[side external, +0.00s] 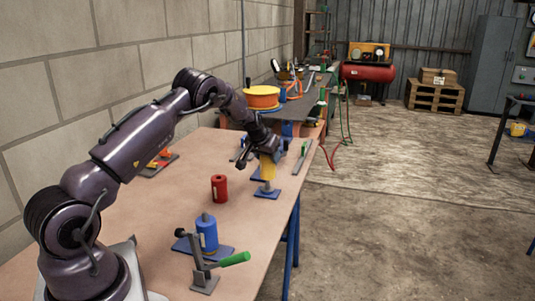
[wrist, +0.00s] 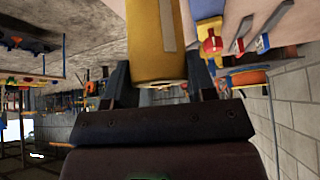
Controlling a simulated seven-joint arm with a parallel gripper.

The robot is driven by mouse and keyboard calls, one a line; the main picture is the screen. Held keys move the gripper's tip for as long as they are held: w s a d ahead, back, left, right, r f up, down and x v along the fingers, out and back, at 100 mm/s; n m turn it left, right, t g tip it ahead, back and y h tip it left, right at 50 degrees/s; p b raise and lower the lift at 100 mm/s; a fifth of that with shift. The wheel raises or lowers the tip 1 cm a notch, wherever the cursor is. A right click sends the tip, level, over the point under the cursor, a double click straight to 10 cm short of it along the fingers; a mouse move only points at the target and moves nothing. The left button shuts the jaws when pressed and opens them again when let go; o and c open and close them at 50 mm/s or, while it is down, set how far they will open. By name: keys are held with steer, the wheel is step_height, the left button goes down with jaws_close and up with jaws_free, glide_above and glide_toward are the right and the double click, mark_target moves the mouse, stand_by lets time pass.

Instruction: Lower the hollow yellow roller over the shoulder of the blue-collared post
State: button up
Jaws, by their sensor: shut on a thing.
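The yellow roller (side external: 267,168) is upright in my gripper (side external: 264,153), near the right edge of the table. In the wrist view the roller (wrist: 155,38) fills the space between the two fingers of my gripper (wrist: 160,82), which are shut on its sides. Directly below the roller in the side view is a short grey post (side external: 266,186) on a blue square base (side external: 267,194). The roller's lower end is close to the post's top. I cannot tell whether it is around the post. A blue collar is not clear, and the roller's bore is hidden.
A red cylinder (side external: 219,188) stands left of the post. A blue cylinder (side external: 207,232) on a blue plate and a green-handled clamp (side external: 235,259) are nearer the front. A green-handled tool (side external: 301,152) lies at the table's right edge. Bare tabletop (side external: 170,205) lies to the left.

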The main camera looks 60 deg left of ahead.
steer(key=shift+f, duration=2.25)
steer(key=o, duration=1.2)
steer(key=v, duration=1.3)
